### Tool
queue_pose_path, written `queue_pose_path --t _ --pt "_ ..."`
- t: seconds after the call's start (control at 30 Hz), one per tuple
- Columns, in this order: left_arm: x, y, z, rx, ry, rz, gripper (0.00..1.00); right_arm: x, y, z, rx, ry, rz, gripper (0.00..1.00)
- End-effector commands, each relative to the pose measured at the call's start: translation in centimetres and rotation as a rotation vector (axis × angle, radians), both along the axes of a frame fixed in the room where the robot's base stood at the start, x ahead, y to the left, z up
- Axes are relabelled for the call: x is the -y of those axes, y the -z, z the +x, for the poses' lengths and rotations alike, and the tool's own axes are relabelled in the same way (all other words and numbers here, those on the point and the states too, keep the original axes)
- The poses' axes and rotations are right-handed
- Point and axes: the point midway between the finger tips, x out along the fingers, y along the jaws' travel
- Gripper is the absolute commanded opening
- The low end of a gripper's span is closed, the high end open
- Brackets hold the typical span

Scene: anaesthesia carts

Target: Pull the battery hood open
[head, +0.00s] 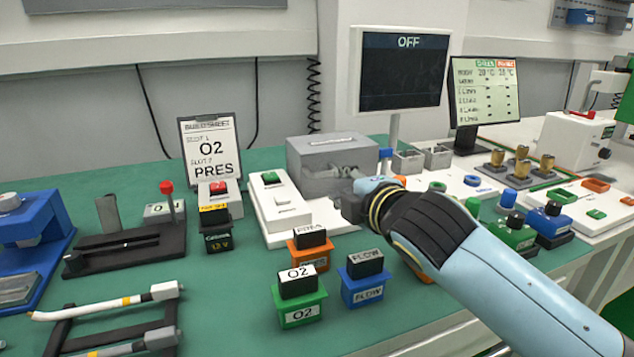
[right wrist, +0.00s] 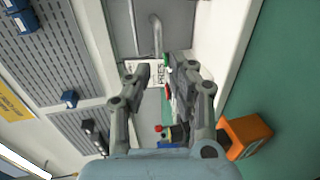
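The battery hood (head: 325,155) is a grey box with a label on top, at the back middle of the green table, standing on a white base. It looks closed. Its grey bar handle shows in the right wrist view (right wrist: 157,35), just past the fingertips. My right gripper (head: 350,198) is at the hood's front right and hides part of the handle side. In the right wrist view its two fingers (right wrist: 160,75) stand apart with nothing clearly between them. I cannot tell if a finger touches the handle. My left gripper is not in view.
Green (head: 300,303), blue (head: 362,290) and orange (head: 309,257) labelled blocks stand in front of the hood. A white panel with a green button (head: 271,179) lies left of it. A dark OFF screen (head: 403,75) and grey bins (head: 407,163) stand right. A clipboard sheet (head: 208,150) stands behind left.

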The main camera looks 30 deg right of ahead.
Motion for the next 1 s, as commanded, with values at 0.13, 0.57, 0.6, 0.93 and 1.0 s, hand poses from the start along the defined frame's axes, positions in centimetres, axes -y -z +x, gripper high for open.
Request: queue_pose_path --t 0.13,0.57,0.6,0.93,1.0 --pt "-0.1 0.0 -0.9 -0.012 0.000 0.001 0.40 0.4 0.2 1.8 0.002 0.000 -0.001 0.21" --pt "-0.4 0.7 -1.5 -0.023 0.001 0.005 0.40 2.2 2.1 9.0 0.000 0.000 0.001 0.21" --pt "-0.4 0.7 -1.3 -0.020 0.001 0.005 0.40 2.2 2.2 9.3 -0.001 0.000 0.001 0.21" --pt "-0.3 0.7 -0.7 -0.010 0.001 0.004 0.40 2.4 2.3 10.0 -0.001 -0.001 0.001 0.21" --pt "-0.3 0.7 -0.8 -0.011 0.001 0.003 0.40 2.4 2.3 10.0 -0.001 -0.001 0.001 0.18"
